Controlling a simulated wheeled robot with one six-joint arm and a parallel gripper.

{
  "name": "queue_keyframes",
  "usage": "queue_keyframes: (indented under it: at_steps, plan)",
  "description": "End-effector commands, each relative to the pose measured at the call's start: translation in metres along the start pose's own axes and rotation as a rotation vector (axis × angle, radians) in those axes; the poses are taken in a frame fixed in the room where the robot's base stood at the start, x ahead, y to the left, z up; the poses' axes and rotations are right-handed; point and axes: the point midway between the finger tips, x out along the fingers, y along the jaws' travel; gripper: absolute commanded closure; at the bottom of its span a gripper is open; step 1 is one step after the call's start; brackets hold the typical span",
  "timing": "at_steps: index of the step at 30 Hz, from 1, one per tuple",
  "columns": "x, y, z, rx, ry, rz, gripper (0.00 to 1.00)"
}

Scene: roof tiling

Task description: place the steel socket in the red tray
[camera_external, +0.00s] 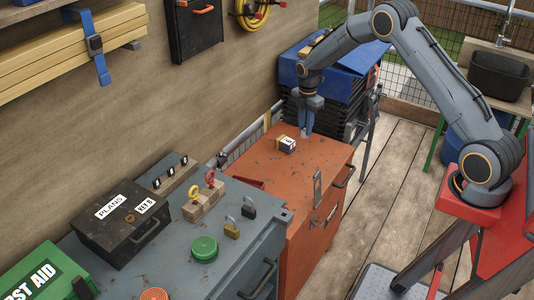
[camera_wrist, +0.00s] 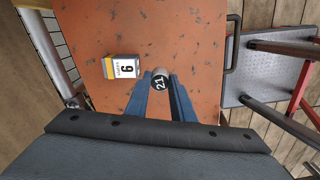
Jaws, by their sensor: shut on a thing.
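The steel socket (camera_wrist: 161,79) is a short round piece with a dark face marked 21. In the wrist view it sits between the tips of my gripper's blue fingers (camera_wrist: 160,84), which are shut on it. In the external view my gripper (camera_external: 305,132) points down at the far part of the orange cabinet top, and the socket cannot be made out there. I cannot tell whether the socket touches the top. What looks like the red tray (camera_external: 244,182) shows as a low red edge at the cabinet's near left end, partly hidden. It is not visible in the wrist view.
A small yellow and white labelled box (camera_external: 285,144) stands on the orange cabinet top (camera_external: 300,172), near my gripper; it also shows in the wrist view (camera_wrist: 122,68). A grey cabinet with padlocks (camera_external: 249,208), a green round item (camera_external: 204,248) and a black box (camera_external: 122,222) adjoins nearer.

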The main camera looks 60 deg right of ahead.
Motion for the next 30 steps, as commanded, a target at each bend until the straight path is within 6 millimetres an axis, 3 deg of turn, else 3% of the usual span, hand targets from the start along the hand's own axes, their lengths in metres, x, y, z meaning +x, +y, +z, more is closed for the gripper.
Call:
queue_keyframes:
  at_steps: [1,7,15,21,25,30]
  plan:
    - [0.003,0.007,-0.027,-0.003,0.0,0.001,1.0]
    - [0.002,0.02,-0.126,0.03,0.0,0.002,1.0]
    - [-0.001,0.014,-0.246,0.073,0.0,0.001,1.0]
    - [-0.005,0.005,-0.295,0.094,0.0,0.001,1.0]
    - [0.0,0.002,-0.305,0.101,0.0,-0.001,1.0]
    - [0.029,0.001,-0.306,0.103,-0.001,-0.003,1.0]
